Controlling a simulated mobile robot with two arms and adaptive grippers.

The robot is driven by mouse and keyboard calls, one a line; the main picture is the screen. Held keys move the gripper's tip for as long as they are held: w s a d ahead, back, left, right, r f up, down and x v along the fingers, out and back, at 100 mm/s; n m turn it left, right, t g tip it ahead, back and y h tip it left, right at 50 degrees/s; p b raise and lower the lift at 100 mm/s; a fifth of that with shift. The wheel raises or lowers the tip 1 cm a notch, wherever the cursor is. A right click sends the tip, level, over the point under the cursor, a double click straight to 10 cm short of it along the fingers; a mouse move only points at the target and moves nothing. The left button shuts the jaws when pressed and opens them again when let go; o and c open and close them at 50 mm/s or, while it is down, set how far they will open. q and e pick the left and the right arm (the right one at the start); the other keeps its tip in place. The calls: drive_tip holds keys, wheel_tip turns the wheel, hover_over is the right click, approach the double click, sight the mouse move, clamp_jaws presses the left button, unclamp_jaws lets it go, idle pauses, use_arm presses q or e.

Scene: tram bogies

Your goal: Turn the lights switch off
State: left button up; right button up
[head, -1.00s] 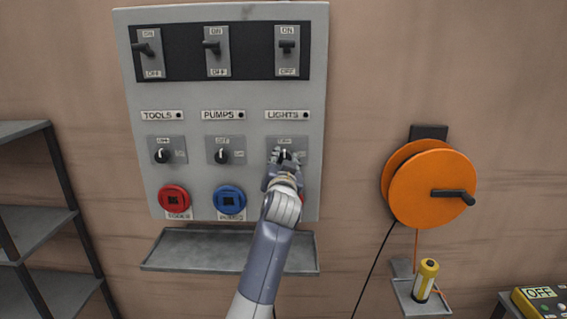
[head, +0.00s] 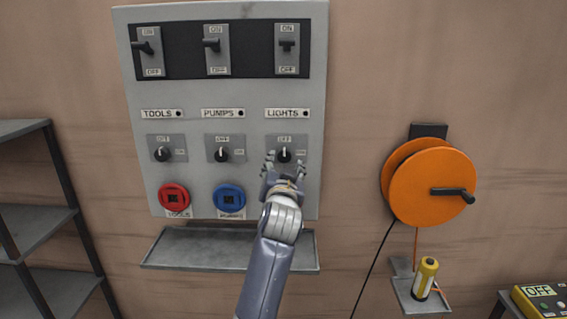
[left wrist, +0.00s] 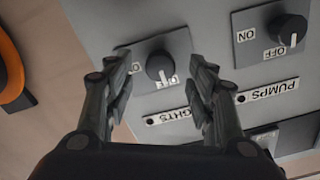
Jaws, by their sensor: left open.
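The lights switch is a black rotary knob (head: 284,155) with a white mark, on a grey plate under the LIGHTS label (head: 283,114). Its mark points up, towards the OFF label, in the head view. In the left wrist view the knob (left wrist: 160,66) appears upside down, its mark towards the OFF label. My left gripper (head: 285,168) is open and empty, just below and in front of the knob. In the left wrist view its fingers (left wrist: 160,82) stand apart on either side of the knob, not visibly touching it. My right gripper is out of view.
Similar knobs for pumps (head: 223,155) and tools (head: 162,155) sit to the left, above blue (head: 229,198) and red (head: 174,198) round sockets. Lever switches line the panel top. A grey tray (head: 200,250) juts out below. An orange reel (head: 425,190) hangs at right.

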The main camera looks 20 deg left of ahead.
use_arm(q)
drive_tip(key=shift+v, duration=1.45)
